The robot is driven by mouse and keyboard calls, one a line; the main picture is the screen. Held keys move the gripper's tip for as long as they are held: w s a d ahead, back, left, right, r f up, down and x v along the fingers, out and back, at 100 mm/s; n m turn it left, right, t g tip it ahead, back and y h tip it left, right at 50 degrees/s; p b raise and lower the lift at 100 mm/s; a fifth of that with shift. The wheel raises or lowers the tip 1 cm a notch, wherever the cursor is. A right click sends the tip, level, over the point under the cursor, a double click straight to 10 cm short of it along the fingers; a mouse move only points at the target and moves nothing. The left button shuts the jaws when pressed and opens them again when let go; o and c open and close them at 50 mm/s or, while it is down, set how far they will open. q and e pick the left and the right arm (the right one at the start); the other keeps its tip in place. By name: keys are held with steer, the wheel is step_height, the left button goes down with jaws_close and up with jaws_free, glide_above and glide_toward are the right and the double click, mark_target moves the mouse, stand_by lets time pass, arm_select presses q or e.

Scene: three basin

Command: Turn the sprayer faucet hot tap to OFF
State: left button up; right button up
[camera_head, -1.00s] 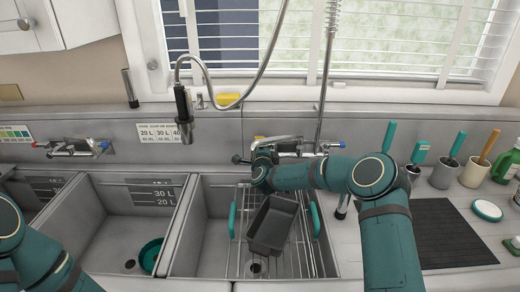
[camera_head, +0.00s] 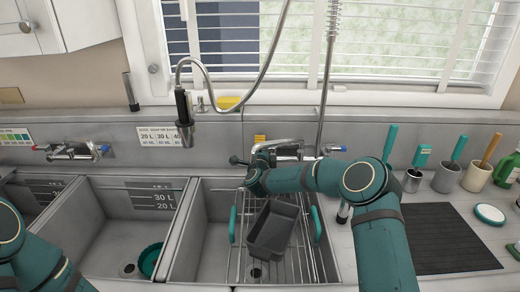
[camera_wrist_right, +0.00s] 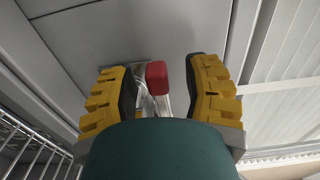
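The sprayer faucet (camera_head: 285,143) is mounted on the wall behind the right basin, with a blue-tipped tap on its right end (camera_head: 335,149). Its hot tap, with a red tip (camera_wrist_right: 157,77), shows in the right wrist view and is hidden behind my arm in the head view. My right gripper (camera_wrist_right: 158,68) is open, its yellow-padded fingers on either side of the red tip, with visible gaps on both sides. In the head view my right arm (camera_head: 315,178) reaches left to the faucet. My left arm (camera_head: 30,250) shows at the lower left; its gripper is out of view.
A wire rack (camera_head: 238,262) with a dark grey tray (camera_head: 272,228) lies in the right basin under my right arm. The hanging spray head (camera_head: 184,112) is left of the faucet. A second faucet (camera_head: 72,150) is on the left. Brush cups (camera_head: 447,178) stand at right.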

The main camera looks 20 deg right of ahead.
steer(key=v, duration=1.2)
stand_by(0.6)
